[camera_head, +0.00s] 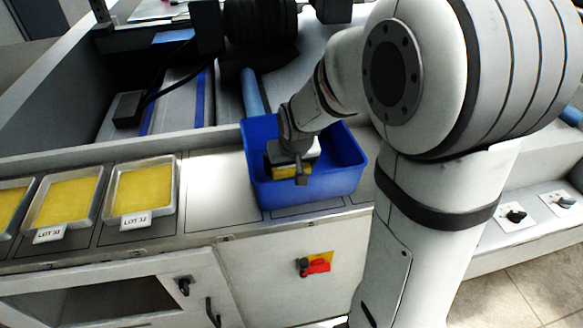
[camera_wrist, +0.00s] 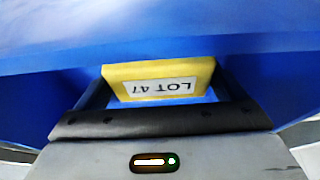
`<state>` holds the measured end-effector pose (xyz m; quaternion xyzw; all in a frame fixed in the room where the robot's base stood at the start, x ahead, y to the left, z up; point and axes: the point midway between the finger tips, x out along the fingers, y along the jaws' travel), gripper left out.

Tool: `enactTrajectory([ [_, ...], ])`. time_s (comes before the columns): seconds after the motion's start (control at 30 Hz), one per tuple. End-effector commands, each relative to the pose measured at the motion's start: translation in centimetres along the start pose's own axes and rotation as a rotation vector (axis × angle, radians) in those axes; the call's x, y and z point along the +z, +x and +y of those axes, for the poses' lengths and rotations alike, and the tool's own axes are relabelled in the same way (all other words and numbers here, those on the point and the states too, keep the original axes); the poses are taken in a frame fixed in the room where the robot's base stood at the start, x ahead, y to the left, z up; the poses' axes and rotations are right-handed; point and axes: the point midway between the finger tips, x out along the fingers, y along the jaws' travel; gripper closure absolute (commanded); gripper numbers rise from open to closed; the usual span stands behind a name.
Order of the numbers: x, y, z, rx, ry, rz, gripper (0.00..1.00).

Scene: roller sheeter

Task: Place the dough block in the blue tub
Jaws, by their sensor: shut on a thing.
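The blue tub (camera_head: 263,193) stands on the counter in the middle of the head view. My gripper (camera_head: 296,172) is down inside the tub's opening and shut on the yellow dough block (camera_head: 287,172). In the wrist view, the dough block (camera_wrist: 158,74) sits between the fingers (camera_wrist: 158,98), with a white label reading LOT 47 facing the camera. Blue tub wall (camera_wrist: 50,60) fills the wrist view around it. I cannot tell whether the block touches the tub floor.
To the left, metal trays (camera_head: 143,192) of yellow dough, labelled LOT 32 and LOT 31, stand in a row on the counter. A red and yellow switch (camera_head: 317,264) is on the front panel below the tub. The sheeter's dark roller housing (camera_head: 262,30) is behind. Bare counter (camera_head: 212,190) lies left of the tub.

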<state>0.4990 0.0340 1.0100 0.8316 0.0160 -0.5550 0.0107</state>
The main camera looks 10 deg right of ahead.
Motion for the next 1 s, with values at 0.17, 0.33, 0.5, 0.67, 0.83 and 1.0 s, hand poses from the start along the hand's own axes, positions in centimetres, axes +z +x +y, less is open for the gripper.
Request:
enactTrajectory([
  [0.17,0.6,1.5,0.1,0.001,0.001,0.000,0.39],
  [0.33,0.6,1.5,0.1,0.001,0.002,0.001,0.39],
  [0.5,0.8,1.9,0.1,0.001,0.002,0.001,0.39],
  [0.67,0.7,1.7,0.1,0.001,0.002,0.000,0.00],
  [0.83,0.7,1.7,0.1,0.001,0.002,0.000,0.00],
  [1.0,0.5,0.8,0.1,0.001,0.003,0.003,0.00],
])
